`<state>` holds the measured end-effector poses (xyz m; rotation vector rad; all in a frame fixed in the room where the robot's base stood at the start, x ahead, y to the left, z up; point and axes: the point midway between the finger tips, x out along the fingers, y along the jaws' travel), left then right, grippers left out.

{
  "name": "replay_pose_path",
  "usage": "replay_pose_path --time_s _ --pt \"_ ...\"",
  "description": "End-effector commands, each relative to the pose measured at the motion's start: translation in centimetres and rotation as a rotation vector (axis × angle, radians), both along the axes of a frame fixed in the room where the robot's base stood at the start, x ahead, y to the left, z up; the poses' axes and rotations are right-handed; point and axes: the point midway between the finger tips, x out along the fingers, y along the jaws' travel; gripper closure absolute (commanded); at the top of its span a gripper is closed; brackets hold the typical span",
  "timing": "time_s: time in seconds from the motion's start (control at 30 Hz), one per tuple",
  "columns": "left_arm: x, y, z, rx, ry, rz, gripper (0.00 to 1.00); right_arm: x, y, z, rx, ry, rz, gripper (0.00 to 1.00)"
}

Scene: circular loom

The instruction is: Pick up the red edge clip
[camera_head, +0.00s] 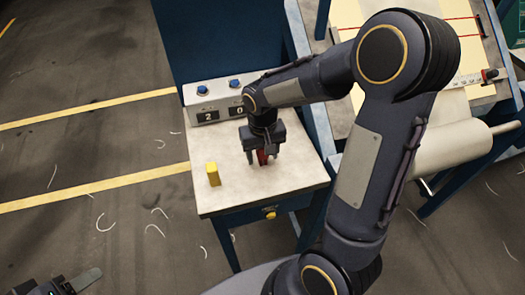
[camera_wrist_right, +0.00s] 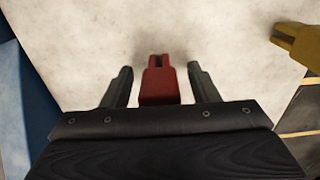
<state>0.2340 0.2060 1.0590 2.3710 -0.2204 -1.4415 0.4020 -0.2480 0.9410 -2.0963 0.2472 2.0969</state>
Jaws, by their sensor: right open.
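The red edge clip (camera_head: 262,157) stands on the pale top of a small table (camera_head: 286,178), partly hidden by my right gripper in the head view. In the right wrist view the red edge clip (camera_wrist_right: 159,82) lies between the two fingers, with a gap on each side. My right gripper (camera_head: 261,160) points down over it and is open; its fingers also show in the right wrist view (camera_wrist_right: 160,84). My left gripper (camera_head: 80,282) shows only in part at the bottom left corner of the head view, away from the table.
A yellow clip (camera_head: 213,174) stands left of the red one, and also shows in the right wrist view (camera_wrist_right: 300,42). A grey control box (camera_head: 215,100) with blue knobs stands at the table's back. A loom frame with a pale roll (camera_head: 440,145) is at right.

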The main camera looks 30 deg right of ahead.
Motion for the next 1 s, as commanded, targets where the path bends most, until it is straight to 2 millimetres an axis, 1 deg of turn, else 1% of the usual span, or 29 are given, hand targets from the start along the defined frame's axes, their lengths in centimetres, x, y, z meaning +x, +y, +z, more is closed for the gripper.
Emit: replay_pose_path --time_s 0.07,0.4,0.43,0.67,0.77,0.87,1.0 --pt "0.0 0.0 0.0 0.0 0.0 0.0 0.46 0.0 0.0 0.0 0.0 0.0 0.0 0.45" --pt "0.0 0.0 0.0 0.0 0.0 0.0 0.46 0.0 0.0 0.1 0.0 0.0 0.0 0.9" --pt "0.0 0.0 0.0 0.0 0.0 0.0 0.46 0.0 0.0 0.1 0.0 0.0 0.0 0.93" --pt "0.0 0.0 0.0 0.0 0.0 0.0 0.46 0.0 0.0 0.1 0.0 -0.001 0.0 0.93" --pt "0.0 0.0 0.0 0.0 0.0 0.0 0.46 0.1 0.0 0.5 0.001 -0.002 0.0 0.93" --pt "0.0 0.0 0.0 0.0 0.0 0.0 0.46 0.1 0.0 1.3 0.0 -0.005 0.0 0.93" --pt "0.0 0.0 0.0 0.0 0.0 0.0 0.46 0.1 0.0 3.4 0.0 -0.007 0.001 0.93"
